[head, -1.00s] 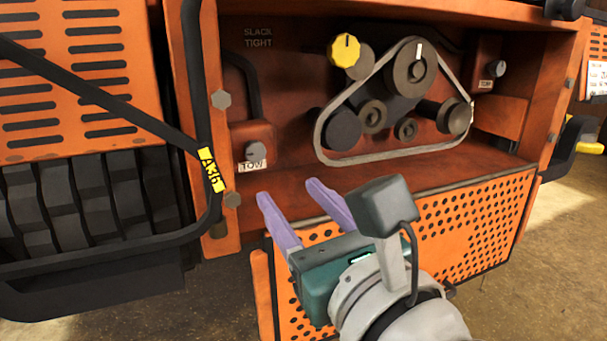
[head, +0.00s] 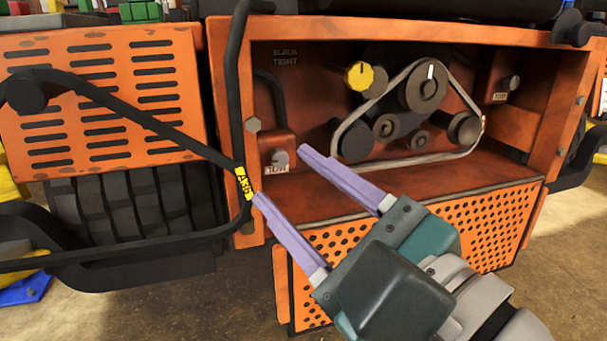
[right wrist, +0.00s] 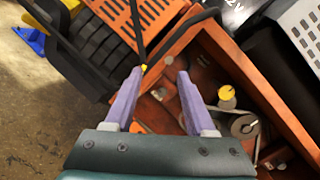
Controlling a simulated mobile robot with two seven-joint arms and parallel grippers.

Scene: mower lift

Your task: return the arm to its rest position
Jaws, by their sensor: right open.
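My right gripper (head: 279,172) has two purple fingers on a teal body and is open and empty. It is in front of the orange machine's open bay, its fingers pointing up and left. In the right wrist view the spread fingers (right wrist: 157,80) have nothing between them but the machine behind. My left gripper is not in view.
The bay holds a grey belt (head: 430,158) around pulleys, a yellow knob (head: 359,76) and a TOW knob (head: 280,158). A black tube frame (head: 130,117) with a yellow label (head: 243,184) stands left of the gripper. Perforated orange panel (head: 490,229) hangs below.

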